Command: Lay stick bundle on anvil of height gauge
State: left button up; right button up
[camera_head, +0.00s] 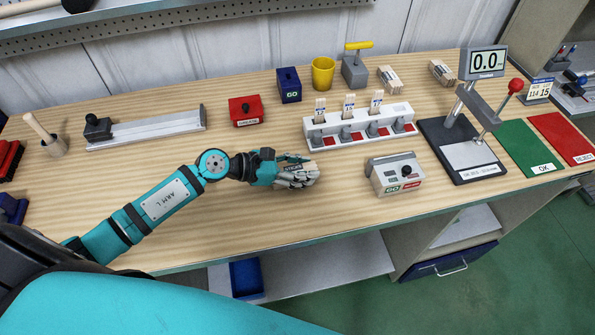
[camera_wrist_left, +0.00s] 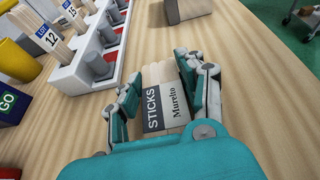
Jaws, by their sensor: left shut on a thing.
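My left gripper (camera_head: 308,172) is shut on a stick bundle (camera_head: 290,169) over the middle of the table. In the left wrist view the bundle (camera_wrist_left: 167,108) lies between the two fingers and has a dark and white band reading "STICKS Murelto". The height gauge (camera_head: 470,125) stands at the right, with a "0.0" display, a red-knobbed lever and a pale anvil plate (camera_head: 469,156) on a dark base. The anvil looks bare, and the bundle is well to its left. My right gripper is not in view.
A grey control box (camera_head: 395,174) stands between my left gripper and the gauge. A white rack (camera_head: 361,128) with labelled stick bundles is behind. Green OK (camera_head: 528,148) and red REJECT (camera_head: 565,136) mats lie right of the gauge. Two more bundles lie at the back. The front table strip is clear.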

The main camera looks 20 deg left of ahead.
pick_arm(q)
notch_tip(320, 180, up, 10)
jog(key=shift+b, duration=0.3)
notch_tip(320, 180, down, 9)
jog(key=shift+f+p, duration=0.15)
jog(key=shift+p, duration=0.3)
jog(key=shift+f, duration=0.15)
dwell(0.3)
jog(key=shift+f+b, duration=0.25)
jog(key=shift+b, duration=0.05)
jog(key=o, duration=1.2)
